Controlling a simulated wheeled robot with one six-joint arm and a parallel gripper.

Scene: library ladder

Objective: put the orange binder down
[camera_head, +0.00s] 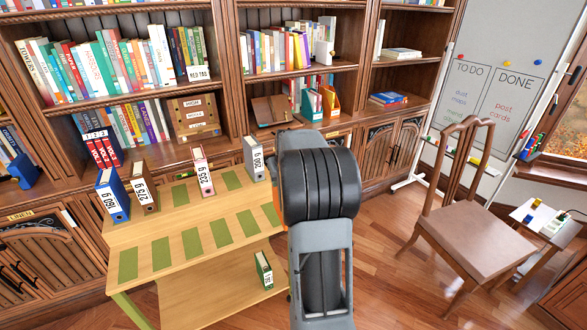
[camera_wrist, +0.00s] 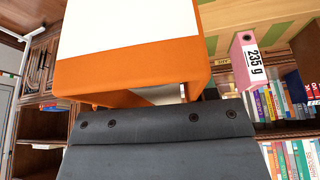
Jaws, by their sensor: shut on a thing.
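The orange binder (camera_wrist: 130,68) fills the middle of the wrist view, with a white label area above its orange edge. My gripper (camera_wrist: 185,92) is shut on it; its dark body spans the bottom of that view. In the head view my arm covers the gripper and nearly all of the binder; only an orange sliver (camera_head: 271,213) shows at the right edge of the wooden stand. The wooden stand (camera_head: 170,278) has two rows of green patches. I cannot tell whether the binder touches the stand.
A blue binder (camera_head: 113,195), brown binder (camera_head: 144,188), pink binder (camera_head: 203,172) and grey binder (camera_head: 253,159) stand along the stand's back row. A green binder (camera_head: 264,270) stands on the lower board. The front green patches are bare. A chair (camera_head: 470,235) stands right.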

